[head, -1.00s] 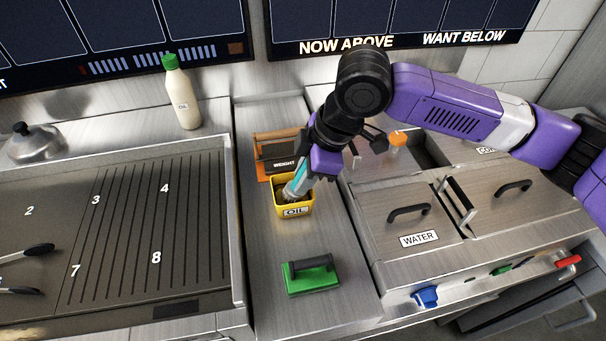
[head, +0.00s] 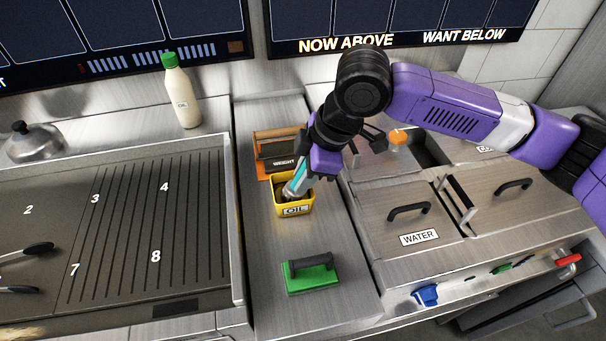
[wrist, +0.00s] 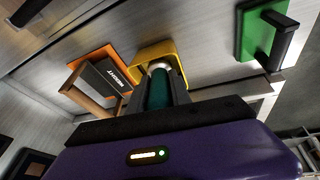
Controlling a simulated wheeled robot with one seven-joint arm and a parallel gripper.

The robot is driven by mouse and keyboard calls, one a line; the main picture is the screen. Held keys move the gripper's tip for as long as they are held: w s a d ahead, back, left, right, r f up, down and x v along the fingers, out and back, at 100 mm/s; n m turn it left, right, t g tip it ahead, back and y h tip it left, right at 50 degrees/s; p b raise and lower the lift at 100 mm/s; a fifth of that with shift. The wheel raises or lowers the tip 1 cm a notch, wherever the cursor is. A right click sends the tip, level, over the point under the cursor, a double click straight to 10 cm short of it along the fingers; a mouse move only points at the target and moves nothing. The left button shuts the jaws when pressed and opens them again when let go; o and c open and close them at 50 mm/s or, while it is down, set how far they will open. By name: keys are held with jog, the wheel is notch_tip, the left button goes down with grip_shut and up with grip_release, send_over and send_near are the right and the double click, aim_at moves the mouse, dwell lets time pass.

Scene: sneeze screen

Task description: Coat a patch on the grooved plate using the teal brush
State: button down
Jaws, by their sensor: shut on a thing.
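The teal brush (head: 297,181) is held in my gripper (head: 309,173), tilted, with its lower end inside the yellow tub marked OIL (head: 295,210). In the wrist view the brush's teal handle (wrist: 157,92) sits between the jaws and points into the yellow tub (wrist: 152,50). My gripper is shut on it. The brush's bristles are hidden in the tub. The grooved plate (head: 140,235) lies left of the tub, with dark grooves and the numbers 3, 4, 7 and 8; its surface is clear of my gripper.
A weight (head: 280,153) with a wooden handle stands just behind the tub. A green-based block with a handle (head: 312,274) lies in front. An oil bottle (head: 182,92) stands behind the plate. Tongs (head: 25,252) lie at the left. Lidded bins (head: 405,213) are to the right.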

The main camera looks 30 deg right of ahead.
jog(key=shift+f, duration=0.6)
dwell(1.4)
jog(key=shift+r, duration=0.15)
jog(key=shift+r+p, duration=2.7)
jog(key=shift+r, duration=0.75)
